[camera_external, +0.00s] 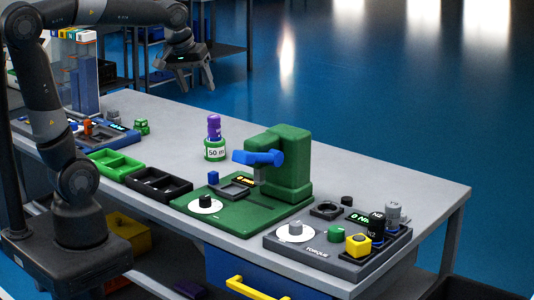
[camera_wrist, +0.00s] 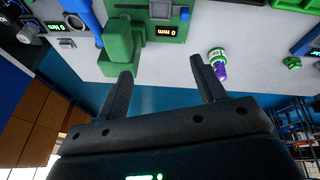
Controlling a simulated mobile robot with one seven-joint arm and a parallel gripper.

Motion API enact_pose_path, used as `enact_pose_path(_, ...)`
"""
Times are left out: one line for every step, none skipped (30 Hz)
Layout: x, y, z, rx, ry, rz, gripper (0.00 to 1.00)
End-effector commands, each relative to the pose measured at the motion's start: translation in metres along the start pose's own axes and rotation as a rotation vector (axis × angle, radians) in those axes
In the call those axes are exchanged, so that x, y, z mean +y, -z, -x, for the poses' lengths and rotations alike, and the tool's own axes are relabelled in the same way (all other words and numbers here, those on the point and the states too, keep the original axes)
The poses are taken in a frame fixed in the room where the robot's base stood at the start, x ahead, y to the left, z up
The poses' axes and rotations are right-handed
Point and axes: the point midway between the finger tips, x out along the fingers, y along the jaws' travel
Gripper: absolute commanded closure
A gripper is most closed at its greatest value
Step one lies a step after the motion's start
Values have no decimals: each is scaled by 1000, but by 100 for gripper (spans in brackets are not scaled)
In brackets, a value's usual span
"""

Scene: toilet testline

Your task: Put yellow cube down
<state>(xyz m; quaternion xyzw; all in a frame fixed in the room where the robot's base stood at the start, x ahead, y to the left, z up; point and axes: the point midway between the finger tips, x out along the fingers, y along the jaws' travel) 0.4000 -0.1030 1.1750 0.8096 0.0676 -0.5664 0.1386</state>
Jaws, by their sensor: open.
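A yellow cube-like block (camera_external: 358,244) sits at the front right of the grey torque station (camera_external: 290,252) in the external view. It has a rounded detail on top, too small to make out. I cannot tell whether it is the task's yellow cube. My gripper (camera_external: 189,78) is raised at the upper left, beyond the table's back edge and far from this block. In the wrist view, its two fingers (camera_wrist: 160,68) are spread with nothing between them. No yellow cube shows clearly in the wrist view.
A green press (camera_external: 290,165) with a blue lever stands mid-table. A purple-topped bottle (camera_external: 214,128) stands behind it to the left and also shows in the wrist view (camera_wrist: 219,66). Green (camera_external: 113,163) and black (camera_external: 158,184) trays line the front edge.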

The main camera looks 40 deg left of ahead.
Motion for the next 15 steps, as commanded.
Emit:
enact_pose_path(-22, -8, 3, 21, -1, -25, 37)
enact_pose_path(-34, -13, 4, 31, -1, -48, 37)
enact_pose_path(-49, -21, 5, 44, 0, -77, 37)
enact_pose_path(-59, -27, 5, 55, 1, -99, 37)
enact_pose_path(-70, -32, 5, 66, 3, -121, 37)
enact_pose_path(-82, -40, 4, 78, 6, -150, 37)
enact_pose_path(-90, -46, 3, 87, 8, -171, 37)
enact_pose_path(-98, -52, 2, 96, 10, -191, 37)
enact_pose_path(-107, -59, 1, 106, 13, -215, 37)
enact_pose_path(-113, -64, 0, 113, 15, -231, 37)
enact_pose_path(-118, -68, -2, 119, 17, -245, 37)
enact_pose_path(-124, -73, -3, 125, 19, -263, 37)
enact_pose_path(-127, -76, -4, 131, 21, -273, 37)
enact_pose_path(-130, -79, -5, 133, 23, -283, 37)
enact_pose_path(-133, -81, -6, 138, 24, -293, 37)
